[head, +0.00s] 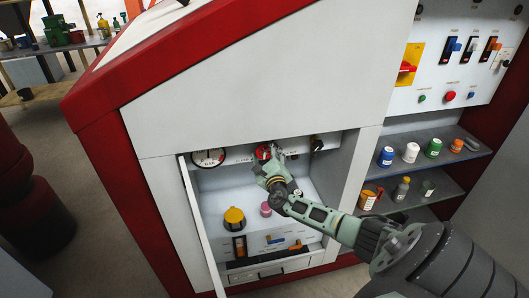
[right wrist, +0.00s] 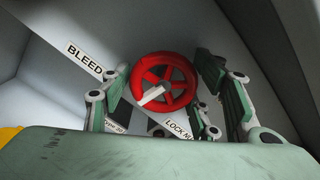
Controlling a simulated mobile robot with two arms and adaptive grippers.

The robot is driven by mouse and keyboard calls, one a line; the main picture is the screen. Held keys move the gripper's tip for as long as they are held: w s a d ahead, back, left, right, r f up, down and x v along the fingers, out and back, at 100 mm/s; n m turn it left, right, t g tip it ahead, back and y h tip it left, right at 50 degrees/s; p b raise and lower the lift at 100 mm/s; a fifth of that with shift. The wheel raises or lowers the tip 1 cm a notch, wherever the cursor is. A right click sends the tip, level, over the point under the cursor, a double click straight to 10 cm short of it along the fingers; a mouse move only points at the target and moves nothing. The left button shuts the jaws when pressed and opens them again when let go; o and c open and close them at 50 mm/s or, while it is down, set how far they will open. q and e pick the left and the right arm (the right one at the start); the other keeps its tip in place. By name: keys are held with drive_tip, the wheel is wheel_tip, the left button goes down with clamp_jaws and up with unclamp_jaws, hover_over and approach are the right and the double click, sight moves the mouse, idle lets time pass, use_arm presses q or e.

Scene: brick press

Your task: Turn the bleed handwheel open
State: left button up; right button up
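The red bleed handwheel (head: 263,151) is at the top of the open white cabinet bay, partly hidden by my right gripper (head: 265,166) in the head view. In the right wrist view the spoked handwheel (right wrist: 178,78) shows a pale bar across its lower left. A "BLEED" label (right wrist: 85,62) is to its left, and a "LOCK" label (right wrist: 180,131) is below it. The fingers of my right gripper (right wrist: 167,76) are apart, one on each side of the wheel. I cannot tell whether they touch its rim. My left gripper is not in view.
A round gauge (head: 209,157) is left of the wheel, and a black knob (head: 317,144) is right of it. A yellow-and-black button (head: 234,218) and a pink knob (head: 266,209) are lower in the bay. Shelves (head: 456,150) with small bottles stand right of the bay.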

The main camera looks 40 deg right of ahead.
drive_tip(key=shift+o, duration=1.3)
drive_tip(key=v, duration=1.2)
drive_tip(key=s+f+m+g+y+b, duration=0.1)
drive_tip(key=s+f+m+g, duration=0.3)
drive_tip(key=f, duration=0.7)
drive_tip(key=s+f+m+g+b, duration=0.15)
drive_tip(key=s+f+m, duration=0.3)
drive_tip(key=f, duration=0.65)
drive_tip(key=s+a+f+m+g+y, duration=0.4)
drive_tip(key=s+f+m, duration=0.6)
drive_tip(key=f, duration=0.5)
drive_tip(key=s+a+f+m+g+y+b, duration=0.1)
drive_tip(key=s+a+f+m, duration=0.4)
drive_tip(key=s+a, duration=0.2)
drive_tip(key=s+a+f+m+g+y+b, duration=0.1)
drive_tip(key=s+a+f+m+g, duration=0.1)
drive_tip(key=s+a+f+m, duration=0.4)
drive_tip(key=s+a+f+m+g+y+b, duration=0.1)
drive_tip(key=s+a+f+m, duration=0.5)
drive_tip(key=s, duration=0.8)
drive_tip(key=shift+s+a+g+y, duration=0.2)
drive_tip(key=shift+a+g+y, duration=0.2)
drive_tip(key=shift+a+g, duration=0.45)
